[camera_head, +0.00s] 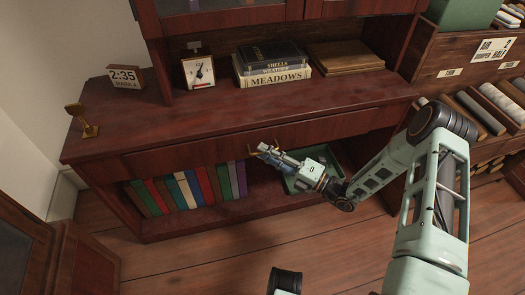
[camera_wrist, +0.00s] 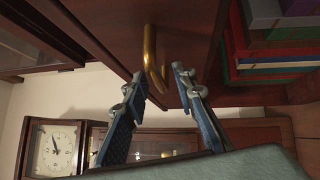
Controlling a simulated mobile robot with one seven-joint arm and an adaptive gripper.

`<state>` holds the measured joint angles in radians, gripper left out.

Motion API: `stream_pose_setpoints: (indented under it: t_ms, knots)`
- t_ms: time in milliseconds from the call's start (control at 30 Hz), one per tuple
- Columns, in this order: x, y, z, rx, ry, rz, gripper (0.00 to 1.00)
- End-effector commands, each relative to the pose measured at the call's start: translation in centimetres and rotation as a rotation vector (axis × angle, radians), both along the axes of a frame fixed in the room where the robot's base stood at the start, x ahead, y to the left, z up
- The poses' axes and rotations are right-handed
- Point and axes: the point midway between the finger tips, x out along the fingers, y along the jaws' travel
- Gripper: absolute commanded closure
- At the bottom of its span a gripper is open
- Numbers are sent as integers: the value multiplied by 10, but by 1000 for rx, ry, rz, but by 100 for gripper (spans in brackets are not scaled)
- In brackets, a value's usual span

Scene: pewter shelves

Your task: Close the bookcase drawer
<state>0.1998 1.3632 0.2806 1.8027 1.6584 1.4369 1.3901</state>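The bookcase (camera_head: 230,120) is dark red wood, with a wide drawer (camera_head: 205,150) under its top. In the wrist view the drawer front (camera_wrist: 115,30) carries a brass handle (camera_wrist: 149,50). How far the drawer stands out is hard to tell. My gripper (camera_head: 267,154) is at the drawer front, near the middle of its width. In the wrist view my gripper (camera_wrist: 158,80) is open, its two blue-grey fingers apart. The handle's near end shows in the gap between the fingertips, and I cannot tell whether they touch it.
Books (camera_head: 186,190) stand on the shelf below the drawer, and a green box (camera_head: 322,160) sits there behind my gripper. Open floor (camera_head: 250,240) lies in front.

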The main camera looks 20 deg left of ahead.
Motion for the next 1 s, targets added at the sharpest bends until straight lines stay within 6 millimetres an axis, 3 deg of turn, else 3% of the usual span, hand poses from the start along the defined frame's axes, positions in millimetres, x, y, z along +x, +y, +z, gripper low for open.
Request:
stream_pose_setpoints:
  t_ms: [300,500,1000]
  knots:
    - [-14,-67,-10,0,1,-5,75]
    - [-21,-93,-13,0,0,-2,75]
    - [-23,-101,-14,1,0,-1,75]
